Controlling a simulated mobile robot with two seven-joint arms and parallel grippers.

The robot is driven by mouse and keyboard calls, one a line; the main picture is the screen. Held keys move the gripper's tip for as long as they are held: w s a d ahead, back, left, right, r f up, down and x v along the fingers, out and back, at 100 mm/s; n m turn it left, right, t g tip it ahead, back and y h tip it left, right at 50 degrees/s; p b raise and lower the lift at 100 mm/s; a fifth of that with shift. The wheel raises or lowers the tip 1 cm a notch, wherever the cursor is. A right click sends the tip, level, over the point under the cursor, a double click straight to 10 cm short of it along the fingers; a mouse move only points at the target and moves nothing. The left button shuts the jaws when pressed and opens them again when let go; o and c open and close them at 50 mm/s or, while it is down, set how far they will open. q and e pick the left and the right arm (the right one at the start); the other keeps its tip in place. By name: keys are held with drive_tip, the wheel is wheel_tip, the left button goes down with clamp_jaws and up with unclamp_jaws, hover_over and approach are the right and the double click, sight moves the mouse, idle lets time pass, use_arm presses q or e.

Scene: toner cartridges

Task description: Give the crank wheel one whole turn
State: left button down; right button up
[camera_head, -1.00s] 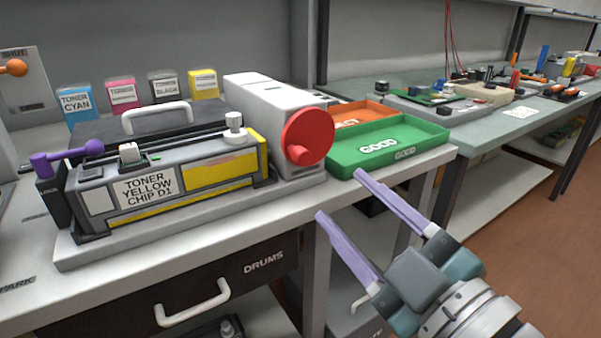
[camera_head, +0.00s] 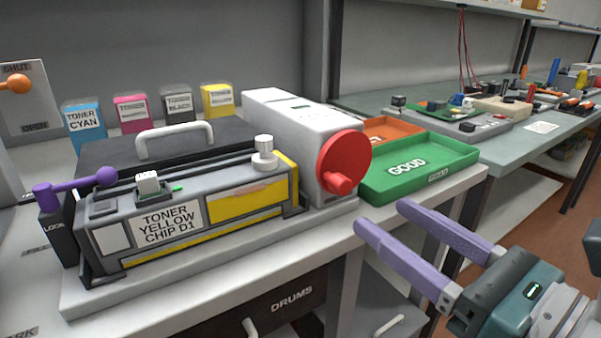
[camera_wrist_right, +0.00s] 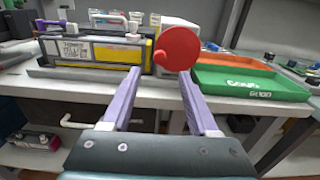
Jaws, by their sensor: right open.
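The red crank wheel (camera_head: 341,160) is mounted on the right end of the white box (camera_head: 293,128) beside the toner cartridge. Its red knob (camera_head: 341,184) is at the lower part of the wheel. The wheel also shows in the right wrist view (camera_wrist_right: 179,47), above and between my fingers. The cartridge (camera_head: 190,212) is labelled toner yellow chip D1. My right gripper (camera_head: 380,222) is open and empty, its lilac fingers apart, in front of the table edge, to the right of and below the wheel, not touching it. My left gripper is not in view.
The green GOOD tray (camera_head: 425,178) and orange reject tray (camera_head: 386,132) lie right of the wheel. A purple lever (camera_head: 75,184) stands at the cartridge's left end. A drawer marked drums (camera_head: 285,305) is below the tabletop. Room in front of the table is open.

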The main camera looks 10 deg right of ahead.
sight(347, 190)
drive_tip(key=x, duration=0.6)
drive_tip(key=shift+w+a, duration=0.15)
drive_tip(key=shift+w, duration=0.25)
clamp_jaws()
